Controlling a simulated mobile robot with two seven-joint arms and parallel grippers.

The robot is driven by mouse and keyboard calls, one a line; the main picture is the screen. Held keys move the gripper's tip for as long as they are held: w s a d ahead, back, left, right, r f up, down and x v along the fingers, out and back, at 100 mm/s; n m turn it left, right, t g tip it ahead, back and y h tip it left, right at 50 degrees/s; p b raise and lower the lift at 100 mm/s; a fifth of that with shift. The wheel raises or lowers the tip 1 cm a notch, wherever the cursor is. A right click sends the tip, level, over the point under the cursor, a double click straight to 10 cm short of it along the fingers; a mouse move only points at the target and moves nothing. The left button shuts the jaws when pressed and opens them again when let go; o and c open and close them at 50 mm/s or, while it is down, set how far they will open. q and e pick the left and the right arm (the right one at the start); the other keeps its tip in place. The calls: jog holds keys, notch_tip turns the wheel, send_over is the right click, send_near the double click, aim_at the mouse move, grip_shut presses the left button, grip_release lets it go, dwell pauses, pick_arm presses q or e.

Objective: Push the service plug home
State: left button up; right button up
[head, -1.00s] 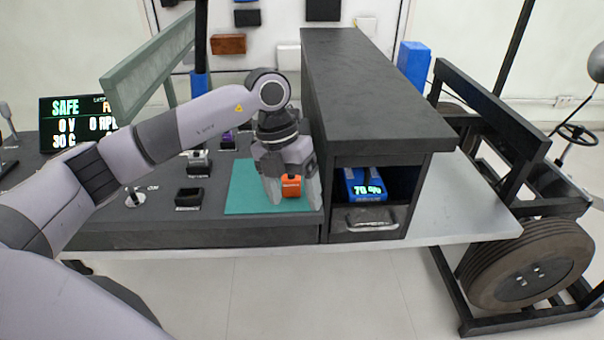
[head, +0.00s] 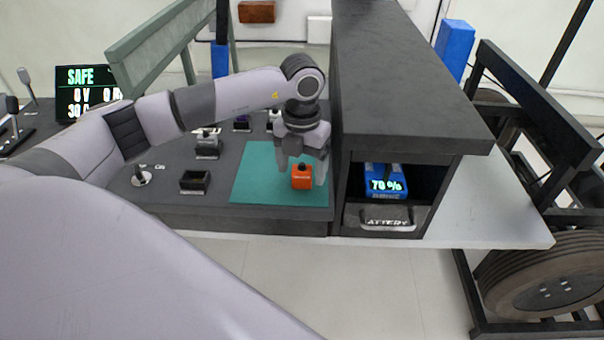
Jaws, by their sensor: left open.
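The orange service plug (head: 302,178) stands on the teal mat (head: 258,183) near the bench's front edge. My left gripper (head: 304,180) points down over the mat, its jaws open, with one finger on each side of the plug. I cannot tell whether the fingers touch it. A small black open-topped socket (head: 195,181) sits on the dark bench to the left of the mat; its label is too small to read. My right gripper is not in view.
A dark cabinet (head: 408,80) rises just right of the mat; its bay holds a blue battery (head: 385,178) reading 70 %. A display (head: 88,92) reading SAFE stands at the left. A green rail (head: 160,45) runs above the bench's left part. Other small fittings stand behind the socket.

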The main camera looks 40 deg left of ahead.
aim_at(302, 164)
pick_arm(q)
jog(key=shift+f, duration=0.15)
jog(key=shift+c, duration=0.3)
jog(key=c, duration=1)
notch_tip(302, 164, up, 20)
jog(key=shift+r+p, duration=0.1)
jog(key=shift+p, duration=0.45)
